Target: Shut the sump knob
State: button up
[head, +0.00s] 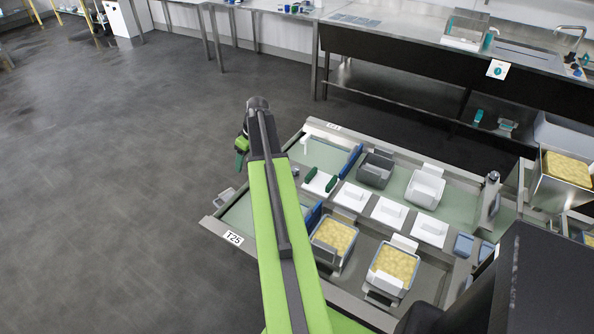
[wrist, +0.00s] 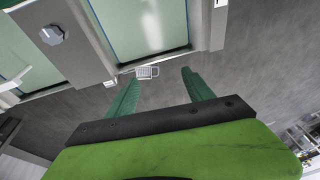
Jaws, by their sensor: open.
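A grey faceted knob (wrist: 51,34) sits on the metal border of the table at the upper left of the wrist view. In the head view my gripper (head: 241,150) is at the far end of my green arm, beside the table's left end, partly hidden by the arm.
The press table (head: 233,239), tagged T25, holds cheese-filled moulds (head: 394,265), white lids (head: 389,211) and blue dividers. A small grey grated part (wrist: 147,72) juts from the table edge near the fingertips. Open floor (head: 120,180) lies left. A steel bench (head: 400,45) stands behind.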

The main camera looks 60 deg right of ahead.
jog(key=s+d+t, duration=0.1)
jog(key=s+d, duration=0.4)
jog(key=d, duration=0.3)
jog(key=s+d, duration=0.4)
jog(key=d, duration=0.3)
jog(key=h, duration=0.1)
send_near(295, 169)
jog(key=b+x, duration=0.8)
jog(key=b, duration=0.9)
jog(key=shift+w+d+f, duration=0.1)
jog(key=shift+d+f, duration=0.05)
jog(key=shift+f, duration=0.25)
jog(key=shift+r, duration=0.1)
jog(key=shift+c, duration=0.2)
jog(key=shift+t, duration=0.3)
grip_shut()
